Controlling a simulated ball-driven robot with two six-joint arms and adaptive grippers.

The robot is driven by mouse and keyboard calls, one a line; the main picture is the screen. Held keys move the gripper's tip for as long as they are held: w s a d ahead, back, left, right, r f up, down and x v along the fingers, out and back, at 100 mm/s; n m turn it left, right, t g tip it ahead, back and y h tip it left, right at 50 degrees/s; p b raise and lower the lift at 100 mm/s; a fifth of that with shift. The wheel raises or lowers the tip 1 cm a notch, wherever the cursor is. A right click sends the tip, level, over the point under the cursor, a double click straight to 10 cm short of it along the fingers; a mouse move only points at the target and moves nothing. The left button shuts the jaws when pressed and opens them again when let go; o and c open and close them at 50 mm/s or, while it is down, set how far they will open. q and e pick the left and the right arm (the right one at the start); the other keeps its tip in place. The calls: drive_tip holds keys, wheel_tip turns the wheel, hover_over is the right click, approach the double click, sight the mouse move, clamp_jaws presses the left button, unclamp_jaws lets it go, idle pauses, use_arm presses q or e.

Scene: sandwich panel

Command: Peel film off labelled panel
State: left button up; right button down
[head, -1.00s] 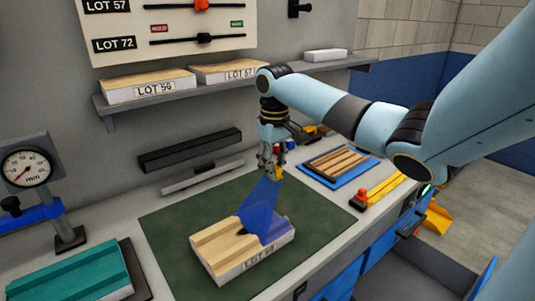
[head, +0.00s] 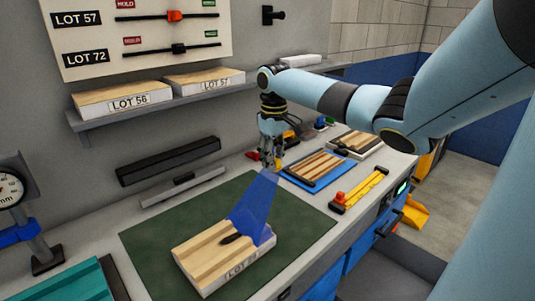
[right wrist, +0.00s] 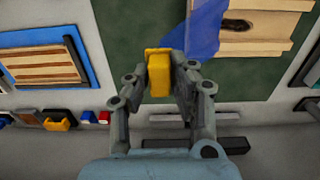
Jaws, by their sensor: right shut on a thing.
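The labelled panel (head: 205,258) is a wooden-topped block lying on the green mat (head: 150,240). Its front label starts with LOT, but its number is hard to read. My right gripper (head: 277,166) is above and behind the panel's right end. It is shut on the yellow tab of the blue film (head: 255,205); the tab (right wrist: 158,75) shows between the fingers in the right wrist view. The film slants down from the gripper to the panel's right end, where it still touches. Most of the panel's top is bare, with a dark slot (head: 232,238). My left gripper is not in view.
A blue tray (head: 292,178) with a slatted wooden piece lies right of the mat, near a yellow tool (head: 362,190). Panels LOT 56 (head: 122,98) and LOT 57 sit on the wall shelf. A dial gauge (head: 12,190) stands at the left.

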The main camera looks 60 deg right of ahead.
drive_tip(key=shift+s+d+r, duration=0.15)
drive_tip(key=shift+d+r, duration=0.05)
drive_tip(key=shift+d, duration=0.4)
drive_tip(key=shift+s+d+r, duration=0.15)
drive_tip(key=shift+d, duration=0.5)
drive_tip(key=shift+s+d+r, duration=0.15)
drive_tip(key=shift+d+r, duration=0.05)
drive_tip(key=shift+d, duration=0.4)
drive_tip(key=s+d+r, duration=0.2)
drive_tip(key=d+r, duration=0.3)
drive_tip(key=d, duration=0.4)
drive_tip(key=shift+d, duration=0.15)
drive_tip(key=shift+f, duration=0.1)
idle(0.3)
